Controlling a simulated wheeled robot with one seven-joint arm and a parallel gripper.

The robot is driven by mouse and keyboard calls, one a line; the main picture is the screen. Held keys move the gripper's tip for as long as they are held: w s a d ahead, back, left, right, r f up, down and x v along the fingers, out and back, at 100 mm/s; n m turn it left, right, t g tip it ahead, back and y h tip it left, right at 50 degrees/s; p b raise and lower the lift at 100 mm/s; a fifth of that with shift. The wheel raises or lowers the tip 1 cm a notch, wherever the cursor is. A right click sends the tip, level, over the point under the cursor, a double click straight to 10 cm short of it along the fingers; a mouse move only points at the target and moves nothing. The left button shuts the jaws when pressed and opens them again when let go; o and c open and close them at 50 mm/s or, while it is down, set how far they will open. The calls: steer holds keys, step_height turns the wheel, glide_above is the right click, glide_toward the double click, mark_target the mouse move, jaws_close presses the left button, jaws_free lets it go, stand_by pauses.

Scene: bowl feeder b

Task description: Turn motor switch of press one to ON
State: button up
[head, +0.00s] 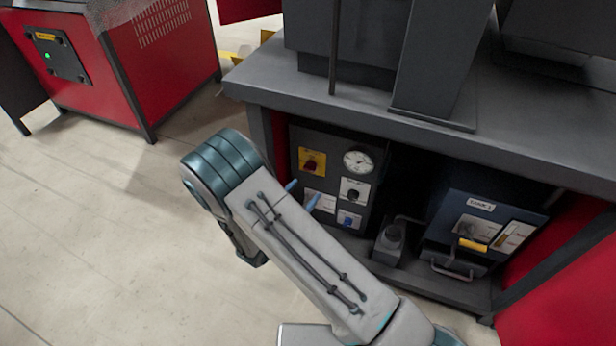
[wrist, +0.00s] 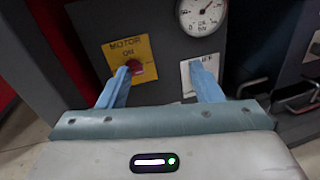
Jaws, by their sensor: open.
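The motor switch is a red knob (wrist: 136,68) on a yellow plate (wrist: 118,48) marked MOTOR and ON in the wrist view. The yellow plate also shows at the upper left of the dark control panel in the head view (head: 305,169). My gripper (wrist: 160,75) is open, its two blue fingers pointing at the panel. The left finger overlaps the left edge of the red knob, and the right finger lies over a white label. I cannot tell whether the left finger touches the knob. In the head view my arm partly hides the panel's lower left; blue fingertips (head: 302,192) show there.
A round gauge (head: 358,160) sits right of the yellow plate, with a black knob (head: 353,194) and a blue knob (head: 347,219) below. A tabletop (head: 300,92) overhangs the panel. A blue-grey box (head: 483,228) with a yellow handle stands at right. The floor at left is clear.

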mark_target(308, 170)
steer(key=a+f+n+t+y+b, duration=0.1)
steer(key=a+f+n+t+y, duration=0.15)
steer(key=a+f, duration=0.2)
steer(key=shift+n+g, duration=0.25)
steer(key=shift+n, duration=0.1)
steer(key=b+x, duration=0.1)
steer(key=x, duration=0.3)
steer(key=b+x, duration=0.1)
steer(key=x, duration=0.4)
steer(key=f+b+x, duration=0.1)
steer(key=b+x, duration=0.1)
steer(key=x, duration=0.3)
steer(key=shift+w+d, duration=0.15)
steer(key=c, duration=1)
